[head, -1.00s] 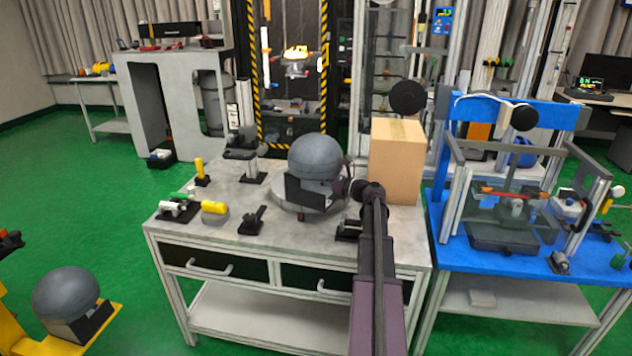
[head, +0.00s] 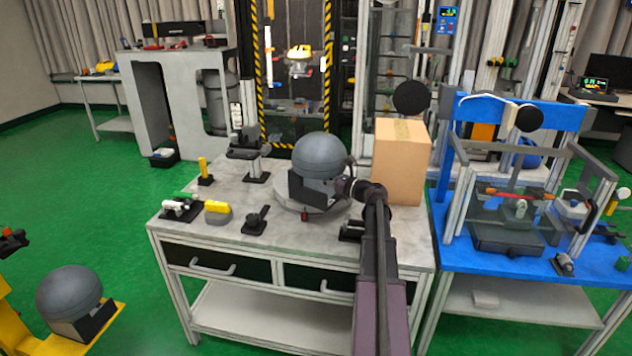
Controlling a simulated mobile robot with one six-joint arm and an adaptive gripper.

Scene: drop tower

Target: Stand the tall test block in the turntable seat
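A tan, box-shaped block (head: 401,165) stands upright at the right rear of the grey table; its top carries a paler strip. I cannot tell whether it is the tall test block. A round grey turntable (head: 290,202) lies near the middle of the table. A dark grey ball (head: 318,156) with a black angular holder (head: 310,190) sits over it and hides much of it, including any seat. My arm reaches in from the lower right. My gripper (head: 338,187) is at the right side of the black holder, in front of the tan block; its fingers cannot be made out.
Small yellow, white and black items (head: 216,208) lie on the table's left half, with a grey vise-like stand (head: 247,150) behind. A blue bench (head: 440,215) with a framed rig adjoins on the right. Another ball (head: 69,293) rests on a yellow platform at lower left.

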